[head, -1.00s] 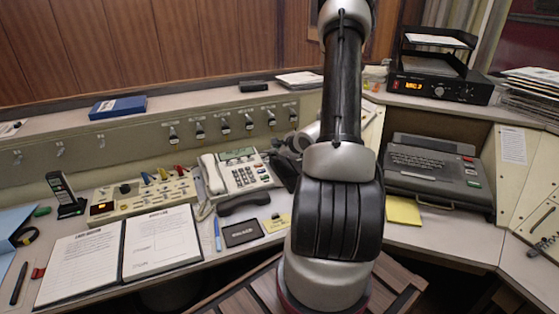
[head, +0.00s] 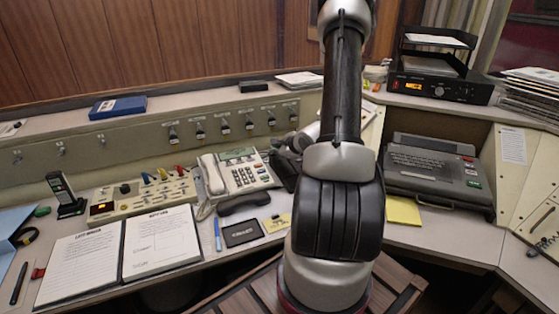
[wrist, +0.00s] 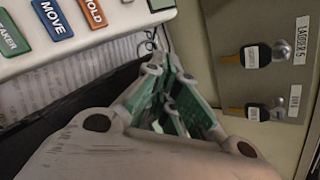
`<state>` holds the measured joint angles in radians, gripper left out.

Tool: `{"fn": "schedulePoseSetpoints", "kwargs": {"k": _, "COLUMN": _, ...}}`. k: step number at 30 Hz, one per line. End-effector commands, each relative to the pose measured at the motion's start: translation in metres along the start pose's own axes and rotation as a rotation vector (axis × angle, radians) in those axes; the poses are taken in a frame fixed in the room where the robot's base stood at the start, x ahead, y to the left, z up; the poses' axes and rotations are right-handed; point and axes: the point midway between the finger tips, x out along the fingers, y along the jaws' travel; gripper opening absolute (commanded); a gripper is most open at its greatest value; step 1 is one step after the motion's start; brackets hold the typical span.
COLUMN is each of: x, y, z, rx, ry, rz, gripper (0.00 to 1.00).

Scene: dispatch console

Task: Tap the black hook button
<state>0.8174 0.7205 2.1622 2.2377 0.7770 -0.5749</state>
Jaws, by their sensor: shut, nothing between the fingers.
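I cannot pick out the black hook button for certain in either view. A telephone console (head: 240,172) with a white handset (head: 212,173) stands on the desk left of my arm. A dark surface (wrist: 45,130) lies below, partly hidden by my gripper.
A keyboard unit (head: 432,172) stands right of my arm. An open binder (head: 120,245) and a button box (head: 145,195) lie at left.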

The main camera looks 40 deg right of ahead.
Motion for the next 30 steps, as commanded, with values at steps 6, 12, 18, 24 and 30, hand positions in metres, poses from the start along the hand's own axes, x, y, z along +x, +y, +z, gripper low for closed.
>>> {"fn": "schedulePoseSetpoints", "kwargs": {"k": 6, "x": 0.0, "y": 0.0, "z": 0.0, "rx": 0.0, "ry": 0.0, "rz": 0.0, "gripper": 0.0}}
{"fn": "schedulePoseSetpoints", "kwargs": {"k": 12, "x": 0.0006, "y": 0.0005, "z": -0.0005, "rx": 0.0, "ry": 0.0, "rz": 0.0, "gripper": 0.0}}
{"fn": "schedulePoseSetpoints", "kwargs": {"k": 18, "x": 0.0049, "y": 0.0036, "z": -0.0035, "rx": 0.001, "ry": 0.0, "rz": 0.0, "gripper": 0.0}}
{"fn": "schedulePoseSetpoints", "kwargs": {"k": 24, "x": 0.0057, "y": 0.0041, "z": -0.0041, "rx": 0.0, "ry": 0.0, "rz": 0.0, "gripper": 0.0}}
{"fn": "schedulePoseSetpoints", "kwargs": {"k": 30, "x": 0.0059, "y": 0.0043, "z": -0.0042, "rx": 0.0, "ry": 0.0, "rz": 0.0, "gripper": 0.0}}
